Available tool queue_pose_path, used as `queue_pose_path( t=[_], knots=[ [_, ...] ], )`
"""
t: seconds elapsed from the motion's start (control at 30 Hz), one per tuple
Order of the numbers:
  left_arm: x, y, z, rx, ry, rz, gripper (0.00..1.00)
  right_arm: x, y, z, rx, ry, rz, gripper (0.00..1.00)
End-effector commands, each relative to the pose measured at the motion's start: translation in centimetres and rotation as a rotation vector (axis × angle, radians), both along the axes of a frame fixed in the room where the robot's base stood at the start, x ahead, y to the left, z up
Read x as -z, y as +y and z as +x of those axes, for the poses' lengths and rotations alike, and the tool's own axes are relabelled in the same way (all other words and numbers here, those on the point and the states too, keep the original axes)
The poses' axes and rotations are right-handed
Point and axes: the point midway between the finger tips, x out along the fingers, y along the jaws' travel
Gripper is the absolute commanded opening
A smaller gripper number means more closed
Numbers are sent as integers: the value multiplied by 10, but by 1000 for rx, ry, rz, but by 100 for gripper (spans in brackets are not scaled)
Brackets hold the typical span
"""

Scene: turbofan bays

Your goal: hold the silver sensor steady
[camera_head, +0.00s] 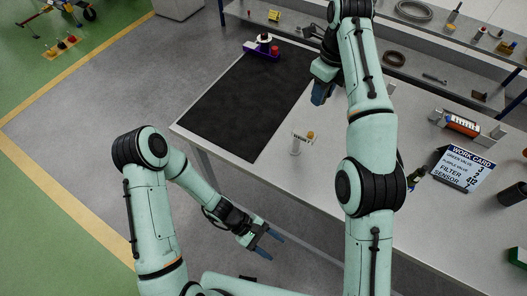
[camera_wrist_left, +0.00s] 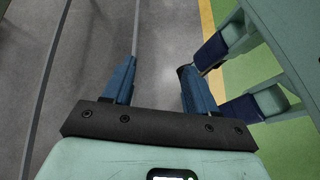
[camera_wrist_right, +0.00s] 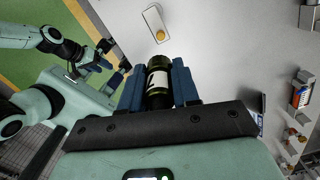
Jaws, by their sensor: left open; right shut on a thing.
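My right gripper (camera_head: 321,95) is over the workbench beside the black mat. In the right wrist view its blue fingers (camera_wrist_right: 159,66) are shut on a dark green cylinder (camera_wrist_right: 158,88) with a pale label. I cannot pick out a silver sensor for certain. A small silver post (camera_head: 296,147) stands on the bench with a lettered plate and an orange knob (camera_head: 310,135); the knob also shows in the right wrist view (camera_wrist_right: 160,36). My left gripper (camera_head: 271,243) is open and empty, low in front of the bench; its parted fingers show in the left wrist view (camera_wrist_left: 158,70).
The black mat (camera_head: 240,105) is bare except for a purple fixture (camera_head: 262,51) at its far edge. A shelf with loose parts runs behind.

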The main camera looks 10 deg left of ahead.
Motion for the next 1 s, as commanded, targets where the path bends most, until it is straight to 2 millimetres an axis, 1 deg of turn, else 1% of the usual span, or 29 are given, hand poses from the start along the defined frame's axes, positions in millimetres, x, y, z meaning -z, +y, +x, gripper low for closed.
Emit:
queue_pose_path(
  t=[0.03, 0.07, 0.1, 0.17, 0.2, 0.23, 0.3, 0.4, 0.5, 0.6, 0.73, 0.87, 1.0],
  knots=[
    [-19, -11, 19, -77, 12, -78, 58, 0, 0, 0, 0, 0, 0, 0],
    [-32, -17, 30, -125, 18, -128, 58, 0, 0, 0, 0, 0, 0, 0],
    [-48, -24, 47, -189, 21, -194, 58, 0, 0, 0, 0, -1, 1, 0],
    [-73, -31, 71, -283, 19, -293, 58, 0, 0, 0, 0, -1, 1, 0],
    [-90, -34, 88, -343, 9, -358, 58, 0, 0, 0, 0, 0, 0, 0],
    [-103, -35, 101, -389, 1, -407, 58, 0, 0, 0, 0, -1, 1, 0],
    [-108, -11, 138, -546, 37, -445, 58, 0, 0, 0, -1, -1, 1, 0],
    [-119, 18, 178, -719, 79, -512, 58, 0, 0, 0, -1, -1, 1, 0],
    [-129, 44, 206, -844, 104, -572, 58, 0, 0, 0, -1, 0, 0, 0],
    [-136, 64, 224, -926, 118, -617, 58, 0, 0, 0, -1, 0, 0, 0],
    [-141, 76, 235, -977, 127, -649, 58, 0, 0, 0, -1, 0, 0, 0],
    [-142, 72, 243, -986, 130, -656, 58, 0, 0, 0, -1, 0, 0, 0],
    [-142, 54, 256, -981, 130, -656, 58, 0, 0, 0, -1, 0, 0, 0]
  ],
)
